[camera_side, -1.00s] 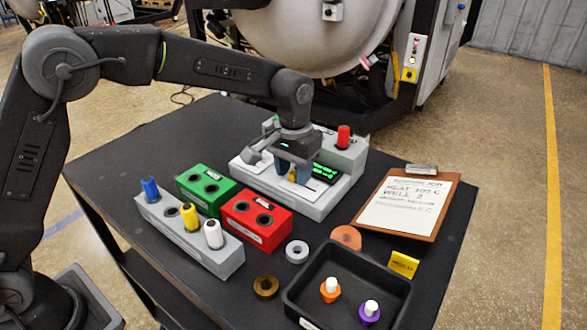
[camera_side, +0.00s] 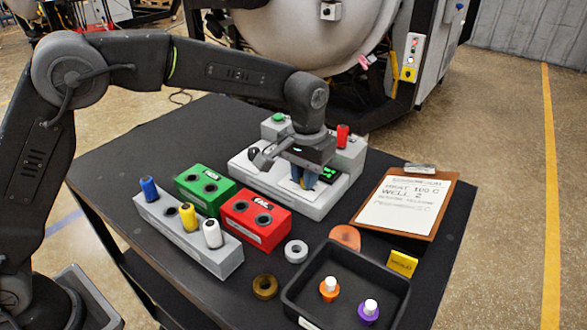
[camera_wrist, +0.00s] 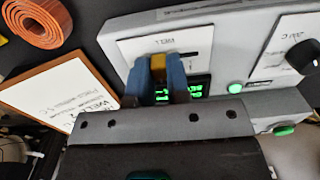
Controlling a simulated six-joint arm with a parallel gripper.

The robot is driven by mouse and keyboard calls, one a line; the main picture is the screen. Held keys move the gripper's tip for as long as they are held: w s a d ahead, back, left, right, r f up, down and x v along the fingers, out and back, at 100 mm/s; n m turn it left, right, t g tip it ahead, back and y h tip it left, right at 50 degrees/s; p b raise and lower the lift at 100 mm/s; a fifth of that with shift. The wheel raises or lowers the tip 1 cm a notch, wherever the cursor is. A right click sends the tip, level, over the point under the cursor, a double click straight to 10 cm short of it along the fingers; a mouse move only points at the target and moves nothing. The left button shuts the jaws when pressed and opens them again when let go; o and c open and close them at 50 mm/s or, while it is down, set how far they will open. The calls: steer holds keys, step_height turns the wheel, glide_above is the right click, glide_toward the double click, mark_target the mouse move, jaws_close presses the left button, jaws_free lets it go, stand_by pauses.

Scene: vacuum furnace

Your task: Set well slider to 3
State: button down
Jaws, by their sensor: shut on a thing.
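The grey control unit (camera_side: 262,187) stands at the back of the table, with a white plate marked WELL and a green lit display (camera_wrist: 186,90). In the wrist view the yellow well slider knob (camera_wrist: 158,66) sits between the blue fingertips of my gripper (camera_wrist: 160,78), which is shut on it. A dark slot shows beside the knob on the plate, on its right. In the side view my gripper (camera_side: 305,183) points down at the unit's top, and the knob is hidden. The slider's number marks are not readable.
The unit also carries a red cylinder (camera_side: 342,136), green buttons and a black knob (camera_wrist: 303,57). A clipboard (camera_side: 408,204) lies to the right and seems to read WELL 2. Green and red blocks (camera_side: 258,233), a vial rack and a black tray (camera_side: 372,268) stand in front.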

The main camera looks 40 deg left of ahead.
steer(key=shift+d, duration=1.05)
steer(key=c, duration=1.1)
jaws_free()
step_height(320, 180, up, 14)
steer(key=shift+f, duration=0.1)
